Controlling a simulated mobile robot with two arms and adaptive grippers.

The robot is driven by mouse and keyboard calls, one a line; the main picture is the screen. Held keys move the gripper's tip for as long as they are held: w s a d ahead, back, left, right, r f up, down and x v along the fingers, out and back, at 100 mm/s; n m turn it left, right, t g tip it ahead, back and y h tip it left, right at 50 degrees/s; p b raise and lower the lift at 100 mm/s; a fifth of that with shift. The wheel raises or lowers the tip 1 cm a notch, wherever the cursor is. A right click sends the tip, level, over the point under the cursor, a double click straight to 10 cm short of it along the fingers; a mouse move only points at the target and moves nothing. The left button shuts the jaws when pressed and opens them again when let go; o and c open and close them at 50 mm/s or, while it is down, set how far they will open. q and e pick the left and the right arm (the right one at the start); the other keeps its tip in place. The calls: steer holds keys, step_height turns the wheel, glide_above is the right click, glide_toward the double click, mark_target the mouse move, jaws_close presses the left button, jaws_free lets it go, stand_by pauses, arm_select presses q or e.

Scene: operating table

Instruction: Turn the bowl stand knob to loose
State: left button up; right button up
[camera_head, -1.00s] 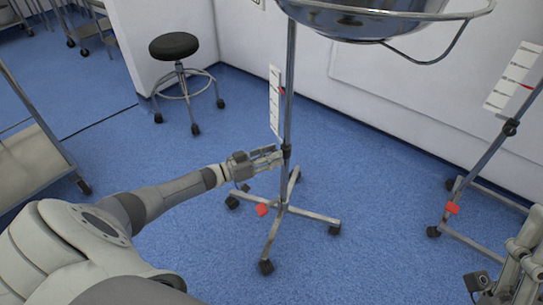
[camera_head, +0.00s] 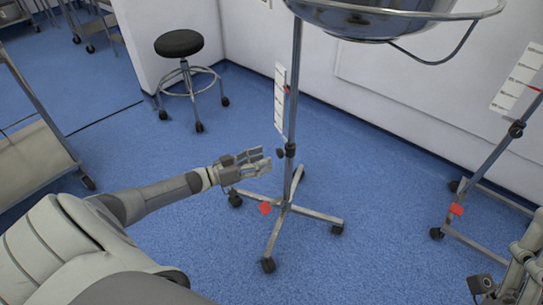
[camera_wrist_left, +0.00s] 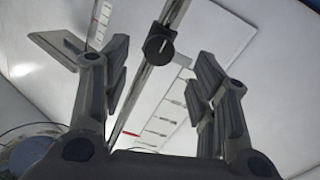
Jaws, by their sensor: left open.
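The bowl stand (camera_head: 297,70) stands upright on wheels, with a metal bowl (camera_head: 370,22) on top. Its black knob (camera_head: 281,153) sits low on the pole beside a dark collar. My left gripper (camera_head: 267,161) is open and empty, just left of the knob and apart from it. In the left wrist view the knob (camera_wrist_left: 159,45) shows on the pole, between the spread fingers (camera_wrist_left: 162,72) and beyond them. I cannot tell whether the knob is set tight or loose. My right gripper (camera_head: 497,288) is partly in view at the bottom right, far from the knob.
A white scale strip (camera_head: 280,100) hangs beside the pole. The stand's wheeled legs (camera_head: 318,215) spread below. A second stand (camera_head: 480,165) is at the right, a black stool (camera_head: 180,44) at the back left, a cart (camera_head: 35,140) at the left. The floor around the gripper is clear.

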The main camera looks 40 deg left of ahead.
arm_select(q)
steer(key=v, duration=0.6)
steer(key=shift+s, duration=0.25)
steer(key=shift+a, duration=0.15)
